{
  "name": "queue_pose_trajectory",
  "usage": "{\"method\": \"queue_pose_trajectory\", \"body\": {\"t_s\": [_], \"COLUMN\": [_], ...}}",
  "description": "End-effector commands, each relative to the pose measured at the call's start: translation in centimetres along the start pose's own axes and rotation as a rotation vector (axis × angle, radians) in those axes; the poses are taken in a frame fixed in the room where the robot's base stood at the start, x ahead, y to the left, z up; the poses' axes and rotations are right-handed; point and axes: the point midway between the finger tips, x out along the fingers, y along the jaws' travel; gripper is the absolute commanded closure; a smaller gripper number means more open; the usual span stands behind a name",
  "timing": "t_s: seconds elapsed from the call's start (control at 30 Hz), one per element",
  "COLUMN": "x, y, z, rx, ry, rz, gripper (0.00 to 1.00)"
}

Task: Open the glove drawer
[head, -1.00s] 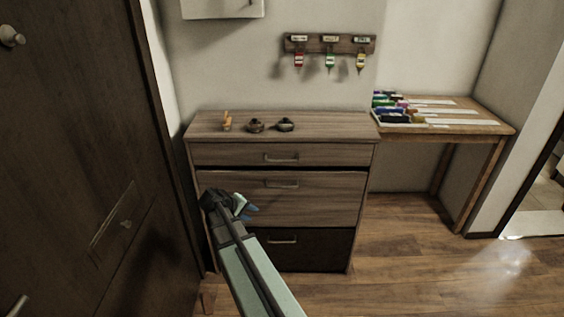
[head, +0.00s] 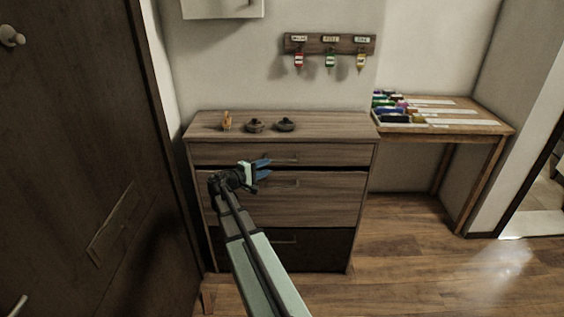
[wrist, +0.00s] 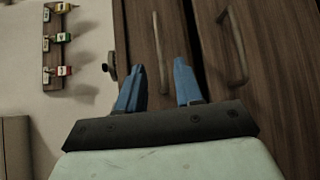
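A wooden drawer unit has a top drawer (head: 220,153) with a bar handle (head: 286,160), a middle drawer (head: 325,205) with a handle (head: 288,183), and a darker bottom drawer (head: 325,250). No label shows which is the glove drawer. My gripper (head: 266,168) is open and empty in front of the upper drawers. In the wrist view, the top handle (wrist: 157,50) lies ahead, between the lines of the two blue fingers (wrist: 160,75), apparently untouched. The middle handle (wrist: 233,45) is to their right. A dark gap shows between the top and middle drawers.
Small dark dishes (head: 285,125) and an orange item (head: 227,121) stand on the unit's top. A key rack (head: 330,44) hangs above. A side table (head: 470,125) with colourful items stands right. A dark door (head: 70,120) is close on the left. The right floor is clear.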

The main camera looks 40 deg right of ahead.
Motion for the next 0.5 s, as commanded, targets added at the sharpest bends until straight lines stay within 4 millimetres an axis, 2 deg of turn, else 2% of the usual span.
{"method": "queue_pose_trajectory", "body": {"t_s": [0.2,0.5], "x": [4.1,8.3], "y": [0.0,0.0], "z": [-0.1,-0.1], "rx": [0.000,0.001], "ry": [-0.002,-0.001], "rz": [-0.001,-0.002], "gripper": [0.65,0.65]}}
